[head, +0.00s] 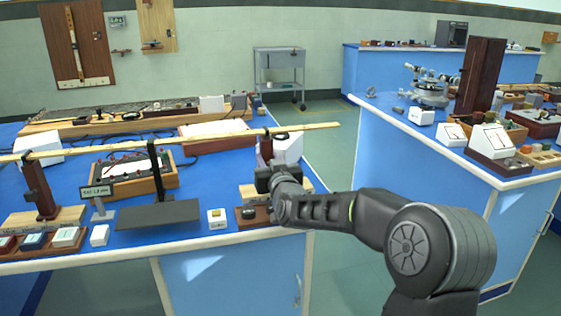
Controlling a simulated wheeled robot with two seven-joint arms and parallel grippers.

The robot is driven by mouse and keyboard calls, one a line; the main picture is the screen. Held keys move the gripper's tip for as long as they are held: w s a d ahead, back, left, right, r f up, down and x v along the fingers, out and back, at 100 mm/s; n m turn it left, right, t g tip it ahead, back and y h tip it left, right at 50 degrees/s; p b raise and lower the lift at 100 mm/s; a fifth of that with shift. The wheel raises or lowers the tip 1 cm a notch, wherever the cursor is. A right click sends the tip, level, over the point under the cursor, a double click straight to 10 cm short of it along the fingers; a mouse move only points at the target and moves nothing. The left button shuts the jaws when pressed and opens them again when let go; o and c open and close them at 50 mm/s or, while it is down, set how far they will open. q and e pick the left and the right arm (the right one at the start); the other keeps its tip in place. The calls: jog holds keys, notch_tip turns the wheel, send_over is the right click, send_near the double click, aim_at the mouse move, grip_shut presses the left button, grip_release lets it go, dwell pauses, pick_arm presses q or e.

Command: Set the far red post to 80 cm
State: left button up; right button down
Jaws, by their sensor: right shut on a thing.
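A long pale wooden bar (210,136) runs across the left bench. A dark red post (39,190) on a wooden foot stands under its left part. Another dark red post (266,148) stands under its right part, with a wooden foot (247,190) at its base. My right gripper (268,178) is shut on this right post, low down; the fingers and wrist hide its lower part. The bar passes above the gripper and extends right of the post. Any centimetre marks are too small to read. My left gripper is not in view.
A black stand (158,214) and a small sign (97,191) stand between the posts. A wooden tray (133,181) lies behind them. Small blocks (65,237) line the front edge. A white box (288,147) is close behind the right post. Another blue bench (430,150) is across the aisle.

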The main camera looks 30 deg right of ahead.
jog(key=shift+s+d, duration=0.15)
jog(key=shift+d, duration=0.3)
jog(key=c, duration=1.2)
grip_release()
jog(key=shift+c, duration=0.2)
jog(key=shift+a, duration=0.1)
jog(key=v, duration=0.7)
jog(key=shift+s+a, duration=0.1)
jog(key=shift+s, duration=0.3)
jog(key=shift+f, duration=0.1)
